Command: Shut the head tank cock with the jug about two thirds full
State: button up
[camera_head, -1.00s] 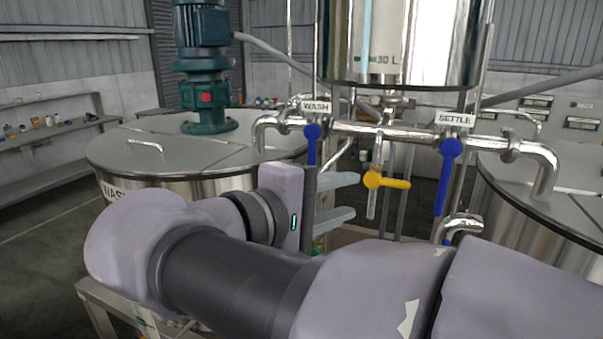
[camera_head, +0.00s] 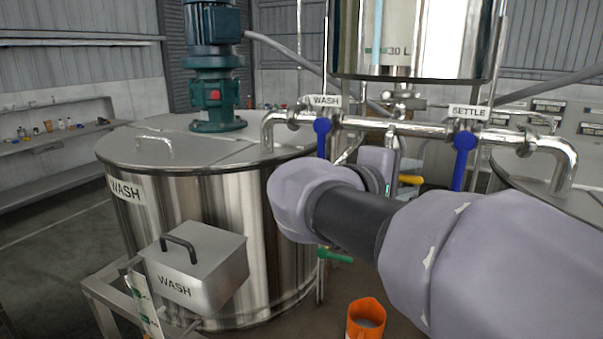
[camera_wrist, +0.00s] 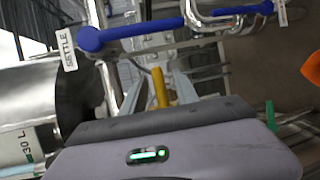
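The head tank (camera_head: 440,40) is a steel vessel marked 30 L, with a pale blue sight tube on its front. Below it a yellow cock handle (camera_head: 411,179) points right, roughly level, partly hidden by my arm. In the wrist view the yellow handle (camera_wrist: 160,88) shows just ahead of my gripper (camera_wrist: 158,82). The pale fingers are apart, one on each side of it; I cannot tell whether they touch it.
Blue levers hang down under the WASH (camera_head: 322,138) and SETTLE (camera_head: 463,160) labels, close to my arm. The wash tank (camera_head: 200,225) with a green-handled cock (camera_head: 335,255) and a steel WASH box (camera_head: 195,265) stands left. Shelves line the left wall.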

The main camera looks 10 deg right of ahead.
grip_shut()
jog(key=f+m+y+b, duration=0.1)
jog(key=m+b, duration=0.1)
jog(key=b, duration=0.1)
jog(key=shift+f+b, duration=0.3)
jog(key=shift+f, duration=0.05)
jog(key=shift+w+a+f+m+y+b, duration=0.15)
jog(key=shift+a+m+y+b, duration=0.05)
jog(key=shift+m+y+b, duration=0.65)
grip_release()
jog(key=shift+a, duration=0.1)
